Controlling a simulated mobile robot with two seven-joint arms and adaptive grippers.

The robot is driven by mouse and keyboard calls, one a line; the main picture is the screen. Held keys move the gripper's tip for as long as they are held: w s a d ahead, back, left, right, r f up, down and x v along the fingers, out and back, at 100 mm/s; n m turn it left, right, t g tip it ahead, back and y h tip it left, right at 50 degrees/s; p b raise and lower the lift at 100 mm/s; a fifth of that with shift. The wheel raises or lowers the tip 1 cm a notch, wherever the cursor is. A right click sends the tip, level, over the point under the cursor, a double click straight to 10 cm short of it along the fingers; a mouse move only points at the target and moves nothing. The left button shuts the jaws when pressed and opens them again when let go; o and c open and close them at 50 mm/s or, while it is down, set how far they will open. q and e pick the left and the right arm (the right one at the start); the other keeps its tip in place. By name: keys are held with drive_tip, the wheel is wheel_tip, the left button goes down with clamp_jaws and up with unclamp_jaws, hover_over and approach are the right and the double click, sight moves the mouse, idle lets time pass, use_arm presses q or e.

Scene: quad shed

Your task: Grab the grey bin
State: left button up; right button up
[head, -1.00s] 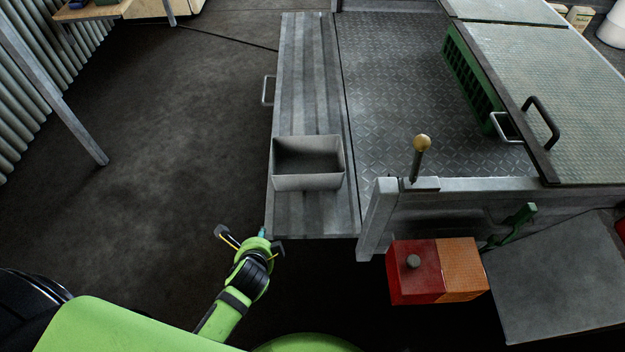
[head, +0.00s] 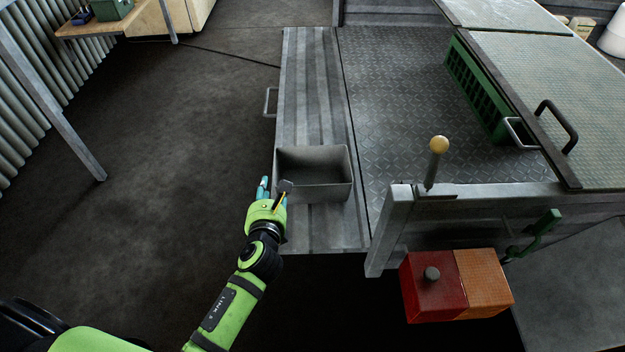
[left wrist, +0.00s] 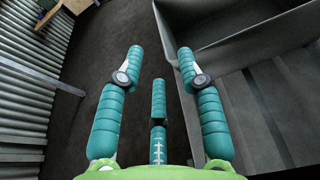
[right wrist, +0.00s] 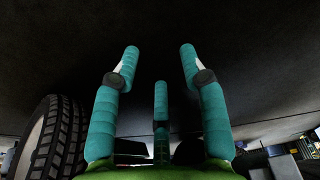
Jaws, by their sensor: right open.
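The grey bin (head: 312,193) is an open rectangular box on the ribbed metal ledge (head: 312,90) in the head view. My left gripper (head: 275,186) is at the bin's near left corner. In the left wrist view the left gripper (left wrist: 158,62) has its fingers spread apart with nothing between them, and the bin (left wrist: 232,50) is on the right, close to or touching the right finger. I cannot tell if they touch. My right gripper (right wrist: 160,62) is open and empty in the right wrist view; it is outside the head view.
A lever with a yellow knob (head: 438,146) stands right of the bin on a metal frame. A red box (head: 432,288) and an orange box (head: 484,284) sit below it. A green crate (head: 478,85) lies at the right. The right wrist view shows a tyre (right wrist: 62,135). Floor at left is clear.

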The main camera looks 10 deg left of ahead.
use_arm(q)
drive_tip(key=x, duration=0.2)
drive_tip(key=shift+w+a+f, duration=0.1)
drive_tip(key=shift+w+f, duration=0.1)
drive_tip(key=shift+w, duration=0.1)
drive_tip(key=shift+b+x, duration=0.55)
drive_tip(key=shift+x, duration=0.3)
drive_tip(key=b+x, duration=0.1)
drive_tip(key=x, duration=0.2)
drive_tip(key=shift+w, duration=0.15)
drive_tip(key=shift+w+a, duration=0.1)
drive_tip(key=shift+w, duration=0.25)
clamp_jaws()
use_arm(e)
wheel_tip(320, 180, up, 6)
drive_tip(key=w, duration=0.2)
drive_tip(key=shift+w+a+r, duration=0.2)
drive_tip(key=shift+w, duration=0.2)
